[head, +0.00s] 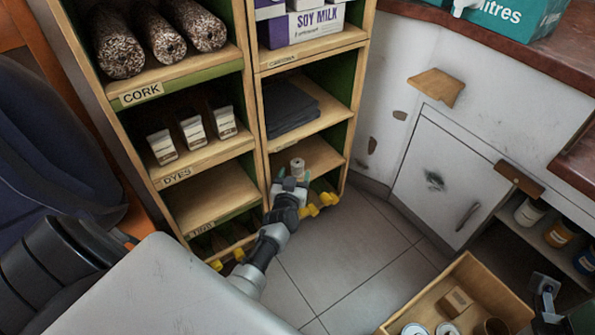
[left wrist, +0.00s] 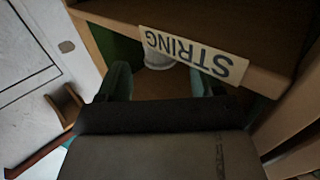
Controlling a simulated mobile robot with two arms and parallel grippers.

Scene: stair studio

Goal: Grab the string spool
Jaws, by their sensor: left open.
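The string spool (head: 297,165), small and pale, stands on a lower shelf (head: 318,153) in the right column of the wooden rack. My left gripper (head: 290,184) is open in front of it, at the shelf's front edge. In the left wrist view the spool (left wrist: 158,60) shows between and beyond the two spread fingers, partly hidden by the upside-down STRING label (left wrist: 194,54). I see no finger closed on it. What seems to be my right gripper (head: 545,284) is at the lower right edge, and its jaws are unclear.
Shelf boards and uprights are close around the left gripper. Dark folded cloth (head: 288,108) lies one shelf above. Yellow items (head: 318,204) are low beside the gripper. A wooden crate (head: 470,262) is at lower right; the tiled floor between is clear.

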